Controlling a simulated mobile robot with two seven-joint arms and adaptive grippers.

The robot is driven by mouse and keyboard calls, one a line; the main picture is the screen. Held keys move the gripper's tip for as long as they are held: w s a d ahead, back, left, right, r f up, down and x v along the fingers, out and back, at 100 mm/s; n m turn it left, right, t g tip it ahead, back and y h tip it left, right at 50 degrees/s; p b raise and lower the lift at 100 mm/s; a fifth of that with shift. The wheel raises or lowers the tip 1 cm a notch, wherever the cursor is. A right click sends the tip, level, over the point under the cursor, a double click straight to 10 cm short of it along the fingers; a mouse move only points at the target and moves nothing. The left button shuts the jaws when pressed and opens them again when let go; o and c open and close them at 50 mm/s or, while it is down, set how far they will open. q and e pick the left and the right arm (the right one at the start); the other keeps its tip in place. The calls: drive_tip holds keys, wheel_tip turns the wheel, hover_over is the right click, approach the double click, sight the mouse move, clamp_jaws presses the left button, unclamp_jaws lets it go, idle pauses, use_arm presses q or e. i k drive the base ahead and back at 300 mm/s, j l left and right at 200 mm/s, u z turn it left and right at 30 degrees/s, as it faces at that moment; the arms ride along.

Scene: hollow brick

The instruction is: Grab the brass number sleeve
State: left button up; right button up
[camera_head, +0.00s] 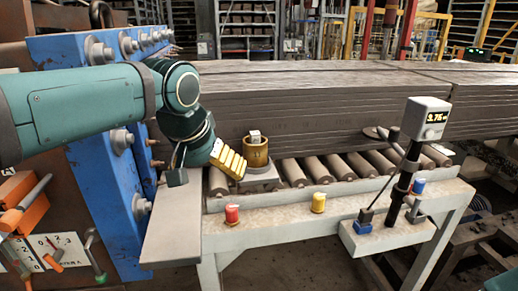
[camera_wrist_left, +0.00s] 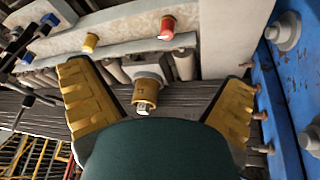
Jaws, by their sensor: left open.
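The brass number sleeve (camera_head: 255,153) is a short upright brass cylinder. It stands on a grey block beside the rollers, with a small pale square piece showing at its top. My left gripper (camera_head: 228,160) is just to the left of it in the head view, with yellow ridged finger pads. In the left wrist view the sleeve (camera_wrist_left: 144,96) appears between the two widely spread fingers of the gripper (camera_wrist_left: 155,76). The gripper is open and empty; I cannot tell how much depth separates it from the sleeve. My right gripper is not in view.
A grey bench holds a red button (camera_head: 232,214), a yellow button (camera_head: 318,203) and a display on a stand (camera_head: 428,118). A long brown ribbed slab (camera_head: 330,105) lies behind the sleeve. A blue bolted plate (camera_head: 105,190) stands at left, near my arm.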

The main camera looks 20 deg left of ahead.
sight(255, 156)
drive_tip(key=i, duration=0.85)
